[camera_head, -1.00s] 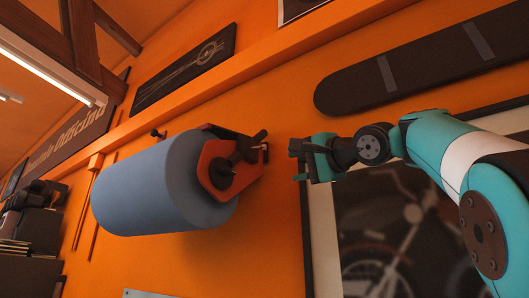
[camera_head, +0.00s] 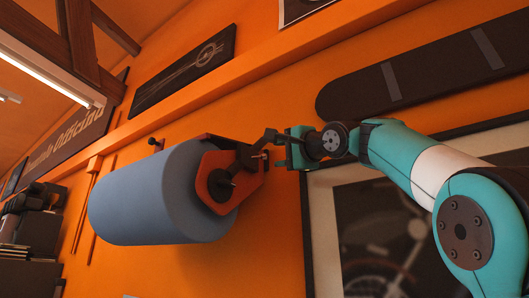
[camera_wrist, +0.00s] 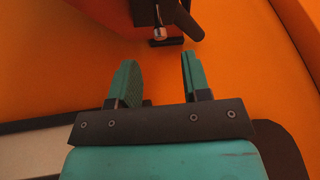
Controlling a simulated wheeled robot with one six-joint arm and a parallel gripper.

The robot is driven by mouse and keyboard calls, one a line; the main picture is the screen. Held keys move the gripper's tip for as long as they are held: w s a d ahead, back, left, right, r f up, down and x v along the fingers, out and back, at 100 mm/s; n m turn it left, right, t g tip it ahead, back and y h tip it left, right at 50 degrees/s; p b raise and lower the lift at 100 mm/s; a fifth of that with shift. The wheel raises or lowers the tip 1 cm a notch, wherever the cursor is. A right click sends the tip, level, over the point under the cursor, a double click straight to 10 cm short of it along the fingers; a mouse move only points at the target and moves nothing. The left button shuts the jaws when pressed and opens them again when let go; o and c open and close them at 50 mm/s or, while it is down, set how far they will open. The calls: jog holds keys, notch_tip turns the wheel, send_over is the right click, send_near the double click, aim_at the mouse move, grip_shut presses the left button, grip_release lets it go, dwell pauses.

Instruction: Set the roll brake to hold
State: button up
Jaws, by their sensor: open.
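The blue roll (camera_head: 150,195) hangs on the wall in a red-orange bracket (camera_head: 247,182). A dark brake lever (camera_head: 246,155) sits on the bracket's near end, angled up to the right. My gripper (camera_head: 279,150) is just right of the lever in the head view, with its fingers toward it. In the wrist view my gripper (camera_wrist: 158,60) is open, with bare orange wall between the fingers. The lever (camera_wrist: 179,18) and a silver-tipped pin (camera_wrist: 159,33) lie just beyond the fingertips. In the head view I cannot tell whether a finger touches the lever.
A framed motorcycle picture (camera_head: 311,215) is on the wall behind my arm. A long dark padded board (camera_head: 430,62) is above it. An orange ledge (camera_head: 215,95) runs above the roll. Wall below the roll is mostly clear.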

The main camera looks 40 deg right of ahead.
aim_at(264, 157)
jog(key=shift+p+x, duration=1.6)
jog(key=shift+x, duration=2.3)
grip_shut()
